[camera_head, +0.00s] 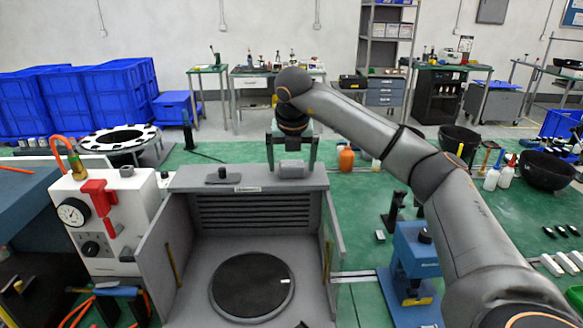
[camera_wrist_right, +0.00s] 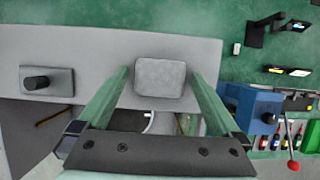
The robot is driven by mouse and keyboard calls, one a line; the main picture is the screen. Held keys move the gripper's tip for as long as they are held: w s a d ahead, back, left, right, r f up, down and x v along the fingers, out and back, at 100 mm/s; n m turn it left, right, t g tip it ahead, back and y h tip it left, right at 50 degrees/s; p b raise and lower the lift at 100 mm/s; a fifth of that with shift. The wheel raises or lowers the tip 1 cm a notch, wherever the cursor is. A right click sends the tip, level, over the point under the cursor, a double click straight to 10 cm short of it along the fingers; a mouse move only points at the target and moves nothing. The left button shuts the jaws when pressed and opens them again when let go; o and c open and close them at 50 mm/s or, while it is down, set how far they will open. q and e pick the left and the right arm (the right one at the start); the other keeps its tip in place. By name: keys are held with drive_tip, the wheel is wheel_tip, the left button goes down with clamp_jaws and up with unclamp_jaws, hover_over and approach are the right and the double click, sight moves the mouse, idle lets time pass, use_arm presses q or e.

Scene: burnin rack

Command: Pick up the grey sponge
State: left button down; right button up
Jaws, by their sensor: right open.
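The grey sponge (camera_head: 292,169) is a small light grey block on the top ledge of the grey open-fronted box (camera_head: 200,178), near its right end. It also shows in the right wrist view (camera_wrist_right: 160,77). My right gripper (camera_head: 292,158) is open and points down over the sponge, one finger on each side of it. In the right wrist view the green fingers (camera_wrist_right: 160,90) flank the sponge with a gap on both sides. The sponge appears to rest on the ledge, not gripped. My left gripper is not in view.
A grey block with a dark knob (camera_head: 222,176) sits on the same ledge to the left. A white gauge unit (camera_head: 105,215) stands left of the box. A blue press (camera_head: 415,255) stands to the right. A black disc (camera_head: 252,285) lies inside the box.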

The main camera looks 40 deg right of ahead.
sight(290, 161)
drive_tip(key=shift+c, duration=0.2)
drive_tip(key=c, duration=1.2)
drive_tip(key=shift+r, duration=0.5)
drive_tip(key=r, duration=0.1)
drive_tip(key=r+b, duration=0.1)
drive_tip(key=shift+a+r, duration=0.25)
drive_tip(key=shift+r, duration=0.1)
drive_tip(key=s+a+r, duration=0.6)
drive_tip(key=a+r, duration=0.3)
drive_tip(key=a, duration=0.3)
drive_tip(key=shift+a+r+p, duration=0.15)
drive_tip(key=shift+r+p, duration=0.05)
drive_tip(key=shift+p, duration=0.2)
